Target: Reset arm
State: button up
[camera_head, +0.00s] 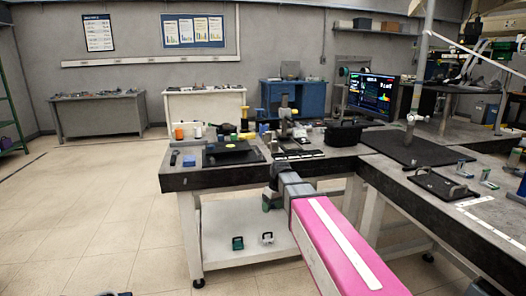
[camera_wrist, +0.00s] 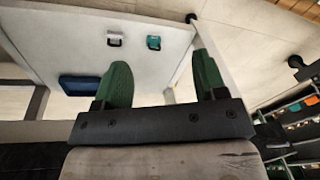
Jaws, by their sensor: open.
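My gripper (camera_wrist: 161,62) shows in the wrist view as two green fingers spread wide apart on a dark crossbar. It is open, with nothing between the fingers. In the head view my pink arm reaches forward from the lower right. Its gripper end (camera_head: 270,199) hangs low at the front edge of the workbench (camera_head: 232,176), with the green fingers partly hidden by the wrist. In the wrist view the fingers appear in front of a white lower shelf (camera_wrist: 130,68). I cannot tell how far they are from it.
A green piece (camera_head: 238,243) and a white piece (camera_head: 267,238) lie on the lower shelf. The bench top carries a black tray (camera_head: 231,153), bottles and small equipment. A second bench (camera_head: 440,213) stands close on the right. The tiled floor at left is clear.

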jog(key=s+d+f+m+h, duration=0.2)
jog(key=s+d+f+m, duration=0.5)
jog(key=s+d+f, duration=0.6)
jog(key=s+d, duration=0.2)
jog(key=s, duration=0.1)
jog(key=shift+s+f+m, duration=0.3)
jog(key=shift+s+m, duration=0.05)
jog(key=shift+m, duration=0.05)
